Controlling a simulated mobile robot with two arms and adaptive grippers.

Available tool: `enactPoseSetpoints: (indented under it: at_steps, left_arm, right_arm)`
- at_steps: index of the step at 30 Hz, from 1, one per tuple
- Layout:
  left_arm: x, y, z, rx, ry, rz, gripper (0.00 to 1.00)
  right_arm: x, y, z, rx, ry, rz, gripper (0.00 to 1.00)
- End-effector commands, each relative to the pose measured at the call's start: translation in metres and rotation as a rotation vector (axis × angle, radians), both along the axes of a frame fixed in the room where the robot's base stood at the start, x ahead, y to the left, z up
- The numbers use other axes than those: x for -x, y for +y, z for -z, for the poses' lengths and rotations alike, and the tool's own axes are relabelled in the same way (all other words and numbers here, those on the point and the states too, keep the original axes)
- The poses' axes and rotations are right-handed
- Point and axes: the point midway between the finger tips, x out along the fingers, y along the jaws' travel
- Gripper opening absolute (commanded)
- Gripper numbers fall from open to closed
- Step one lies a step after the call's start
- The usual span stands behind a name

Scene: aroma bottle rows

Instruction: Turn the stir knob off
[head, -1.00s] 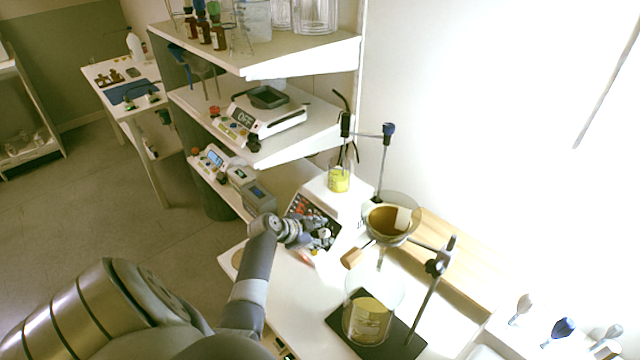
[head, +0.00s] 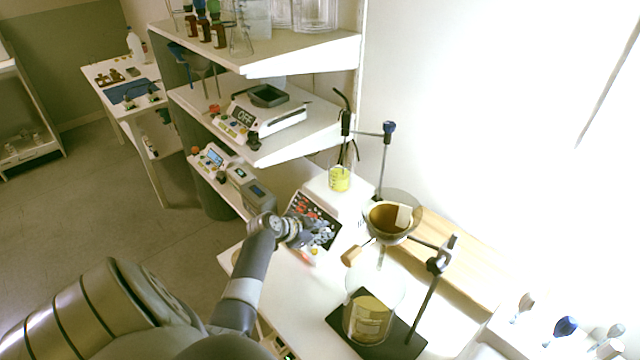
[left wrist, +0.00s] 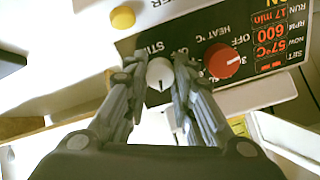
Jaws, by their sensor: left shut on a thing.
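The stirrer's dark front panel (left wrist: 285,30) fills the upper right of the left wrist view, tilted. The pale stir knob (left wrist: 160,73) is beside the printed word STIR. My left gripper (left wrist: 160,85) is shut on this knob, one finger on each side. The fingers cover part of the dial lettering, so I cannot tell the knob's exact setting. The red heat knob (left wrist: 222,61) is just to the right. The lit display (left wrist: 270,42) reads 600 RPM and 57°C. In the head view, my left gripper (head: 318,236) is at the stirrer's panel (head: 309,210). My right gripper is not in view.
A beaker of yellow liquid (head: 340,179) stands on the stirrer's top. A ring stand with a brown-filled funnel (head: 388,220) and a beaker (head: 368,320) is close on the right. Shelves (head: 300,150) with a scale (head: 262,110) stand behind.

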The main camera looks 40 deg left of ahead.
Motion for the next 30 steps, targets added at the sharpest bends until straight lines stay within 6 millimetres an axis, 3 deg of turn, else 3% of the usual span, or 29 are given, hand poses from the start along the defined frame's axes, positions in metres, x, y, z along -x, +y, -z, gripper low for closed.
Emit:
enactPoseSetpoints:
  at_steps: [8, 30]
  left_arm:
    - [0.001, -0.001, 0.0, 0.178, 0.018, -0.146, 0.0]
    - [0.0, 0.0, -0.001, 0.719, 0.064, -0.601, 0.0]
  right_arm:
    - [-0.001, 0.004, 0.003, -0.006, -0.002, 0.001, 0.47]
    - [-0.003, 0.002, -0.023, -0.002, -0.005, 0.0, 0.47]
